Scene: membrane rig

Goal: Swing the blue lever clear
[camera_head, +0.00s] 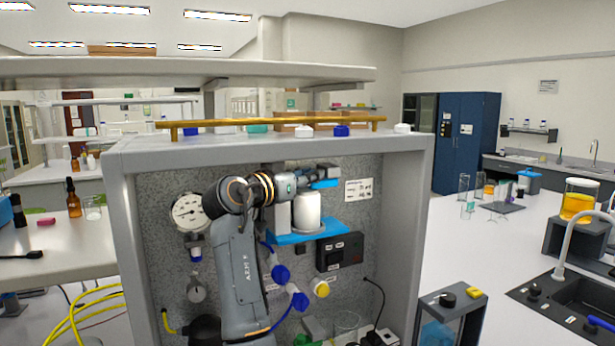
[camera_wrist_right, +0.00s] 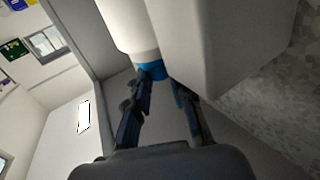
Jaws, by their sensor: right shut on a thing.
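My right gripper (camera_head: 326,174) reaches into the upper part of the grey rig, beside a white cylinder (camera_head: 307,210). A small blue piece, which looks like the blue lever (camera_head: 325,184), shows at its fingertips. In the right wrist view, the two dark fingers of my right gripper (camera_wrist_right: 168,82) close around a blue part (camera_wrist_right: 153,70) under a white cylindrical body (camera_wrist_right: 128,28). The lever's pivot and far end are hidden by my gripper. My left gripper is not in view.
The rig's grey frame (camera_head: 427,190) surrounds the work area. A blue shelf (camera_head: 335,229) lies under the white cylinder. A round gauge (camera_head: 189,212), blue valve knobs (camera_head: 281,273) and a black box (camera_head: 340,252) sit nearby on the panel. A yellow rail (camera_head: 270,123) runs along the top.

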